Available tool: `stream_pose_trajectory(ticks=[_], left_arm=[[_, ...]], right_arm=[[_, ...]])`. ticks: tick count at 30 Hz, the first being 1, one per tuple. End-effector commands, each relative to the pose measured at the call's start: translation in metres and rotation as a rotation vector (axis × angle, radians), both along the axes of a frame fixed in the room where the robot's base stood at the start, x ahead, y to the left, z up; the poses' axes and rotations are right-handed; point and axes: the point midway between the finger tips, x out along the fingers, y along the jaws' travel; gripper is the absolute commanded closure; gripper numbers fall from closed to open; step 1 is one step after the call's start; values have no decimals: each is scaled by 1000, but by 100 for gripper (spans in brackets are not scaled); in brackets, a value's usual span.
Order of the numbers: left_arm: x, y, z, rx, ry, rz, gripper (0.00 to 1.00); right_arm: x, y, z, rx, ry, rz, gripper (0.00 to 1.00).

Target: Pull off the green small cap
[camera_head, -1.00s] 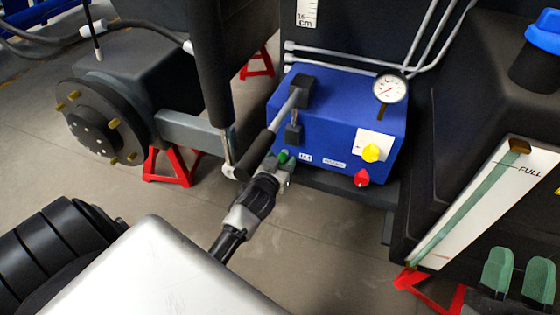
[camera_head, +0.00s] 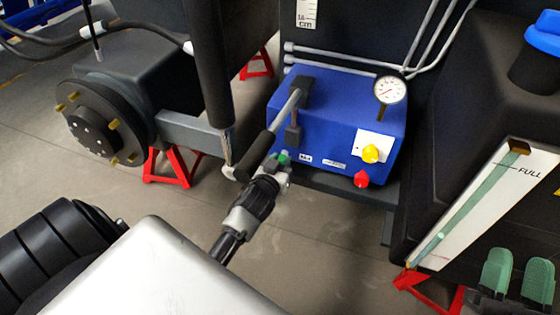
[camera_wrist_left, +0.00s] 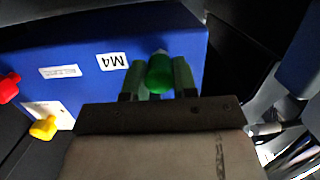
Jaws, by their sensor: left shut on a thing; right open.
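The green small cap (camera_head: 284,157) is at the lower left front of the blue box (camera_head: 335,110). It also shows in the left wrist view (camera_wrist_left: 160,73), with a short pale stub visible behind it. My left gripper (camera_head: 280,161) reaches the cap from below. Its green fingers (camera_wrist_left: 160,80) sit on either side of the cap and are shut on it. The cap still appears to be at the box's face; the contact behind it is partly hidden.
A black-handled lever (camera_head: 262,150) hangs close above my left gripper. A yellow cap (camera_head: 371,153) and a red cap (camera_head: 362,179) are further right on the box. A gauge (camera_head: 390,89) stands at its top right. A red stand (camera_head: 172,168) is left.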

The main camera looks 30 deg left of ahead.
Motion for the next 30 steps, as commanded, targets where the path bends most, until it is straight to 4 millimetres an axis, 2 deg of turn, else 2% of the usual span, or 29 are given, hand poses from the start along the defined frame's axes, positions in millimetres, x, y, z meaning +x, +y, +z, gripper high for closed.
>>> stream_pose_trajectory(ticks=[21, 30], left_arm=[[-30, -7, 1, 0, 0, 0, 100], [-36, -8, 0, 1, 0, 1, 100]], right_arm=[[15, -3, -31, -79, 282, -17, 57], [16, -3, -40, -96, 343, -21, 57]])
